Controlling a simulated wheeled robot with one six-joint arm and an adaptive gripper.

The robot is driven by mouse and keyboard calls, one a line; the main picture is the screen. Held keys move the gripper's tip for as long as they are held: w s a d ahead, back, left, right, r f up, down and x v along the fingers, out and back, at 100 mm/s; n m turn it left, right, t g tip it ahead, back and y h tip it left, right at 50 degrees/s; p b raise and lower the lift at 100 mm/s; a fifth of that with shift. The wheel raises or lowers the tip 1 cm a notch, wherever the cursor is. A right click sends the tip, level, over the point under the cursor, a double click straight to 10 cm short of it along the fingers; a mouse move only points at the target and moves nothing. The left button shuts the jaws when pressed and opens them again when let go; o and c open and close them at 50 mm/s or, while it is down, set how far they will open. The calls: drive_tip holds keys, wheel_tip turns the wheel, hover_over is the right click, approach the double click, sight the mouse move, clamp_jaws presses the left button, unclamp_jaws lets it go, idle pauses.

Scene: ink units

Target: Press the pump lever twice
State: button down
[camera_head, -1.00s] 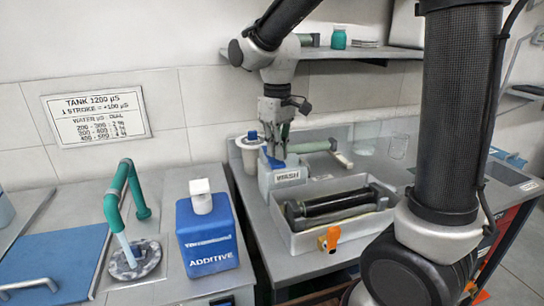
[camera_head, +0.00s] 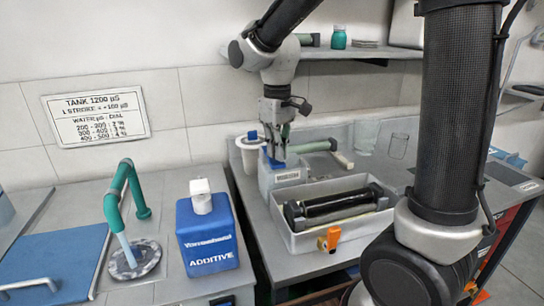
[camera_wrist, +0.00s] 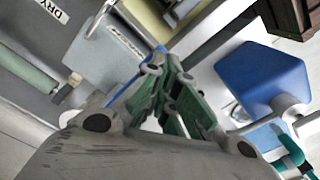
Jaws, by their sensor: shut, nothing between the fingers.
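A blue jug (camera_head: 208,238) marked ADDITIVE stands on the left counter, with a white pump head (camera_head: 201,196) on top. In the wrist view the jug (camera_wrist: 262,82) is at the right, its white pump head (camera_wrist: 290,112) near the edge. I cannot tell which part is the lever. My gripper (camera_head: 275,152) points down, shut and empty, over or beside a grey box (camera_head: 285,177) with a blue top, right of the jug. Its green fingers (camera_wrist: 172,92) fill the middle of the wrist view. I cannot tell whether they touch the box.
A grey tray (camera_head: 318,243) with a black roller (camera_head: 335,204) and an orange clamp stands right of the jug. A green tap (camera_head: 122,185) rises over a drain to the left. A shelf (camera_head: 360,53) hangs above.

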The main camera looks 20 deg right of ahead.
sight(277, 162)
drive_tip(key=shift+f, duration=1.65)
drive_tip(key=shift+r, duration=2.1)
drive_tip(key=shift+r, duration=3)
